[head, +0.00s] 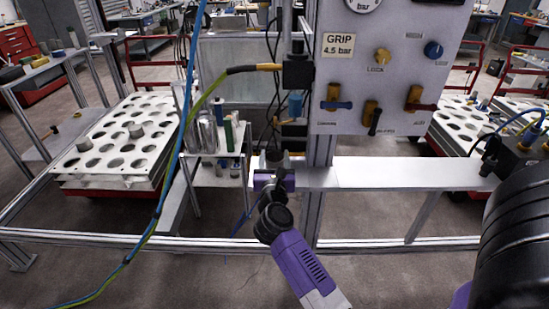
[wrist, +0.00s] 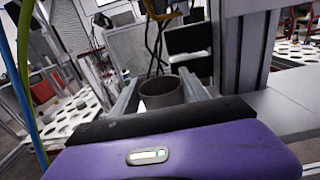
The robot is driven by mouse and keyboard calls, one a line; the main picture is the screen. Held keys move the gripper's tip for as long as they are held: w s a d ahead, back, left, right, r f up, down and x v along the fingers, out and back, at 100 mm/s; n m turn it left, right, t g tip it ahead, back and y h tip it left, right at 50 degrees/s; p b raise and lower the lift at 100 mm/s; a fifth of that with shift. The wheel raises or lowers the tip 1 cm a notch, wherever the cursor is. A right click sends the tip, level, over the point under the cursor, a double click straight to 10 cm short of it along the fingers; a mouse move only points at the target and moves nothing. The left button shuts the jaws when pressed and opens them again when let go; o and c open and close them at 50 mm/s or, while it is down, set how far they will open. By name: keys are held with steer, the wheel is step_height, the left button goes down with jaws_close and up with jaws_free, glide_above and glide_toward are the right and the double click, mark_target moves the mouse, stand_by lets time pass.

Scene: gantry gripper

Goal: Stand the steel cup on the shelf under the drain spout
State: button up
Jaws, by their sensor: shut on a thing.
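The steel cup (wrist: 163,93) is a grey, open-topped cylinder, upright between the two fingers of my gripper (wrist: 160,88) in the wrist view. My gripper is shut on it. In the head view the cup (head: 272,160) shows small and partly hidden beyond my purple wrist, at the left end of the pale shelf (head: 405,174). I cannot tell whether its base touches the shelf. A dark fitting with a yellow edge (wrist: 160,9) hangs above and beyond the cup in the wrist view; it may be the drain spout, whose outlet I cannot make out.
A metal post (head: 325,190) and a gauge panel (head: 380,75) stand right of my gripper. A blue and a green-yellow hose (head: 165,190) hang on the left. A small stand with cylinders (head: 215,150) is close by on the left.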

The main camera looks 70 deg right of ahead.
steer(key=o, duration=1.4)
steer(key=shift+r, duration=0.15)
steer(key=s+a+r+n+t+y, duration=0.15)
steer(key=s+a+n+t, duration=0.25)
steer(key=a+n, duration=0.45)
steer(key=s+a+r+n+t+y+b, duration=0.1)
steer(key=s+a+n+t+y, duration=0.2)
steer(key=a+n, duration=0.6)
steer(key=s+a+r+n+t+y, duration=0.1)
steer(key=s+a+n+t, duration=0.35)
steer(key=a+n, duration=0.45)
steer(key=s+a+f+n+g+y, duration=0.1)
steer(key=s+a+f+n+y, duration=0.2)
steer(key=s+a+n+y, duration=0.2)
steer(key=s+a+f+n+g+y, duration=0.2)
steer(key=s+a+n+y, duration=0.4)
steer(key=a+n, duration=0.5)
steer(key=f+n, duration=0.1)
steer(key=n, duration=0.6)
steer(key=shift+s, duration=0.15)
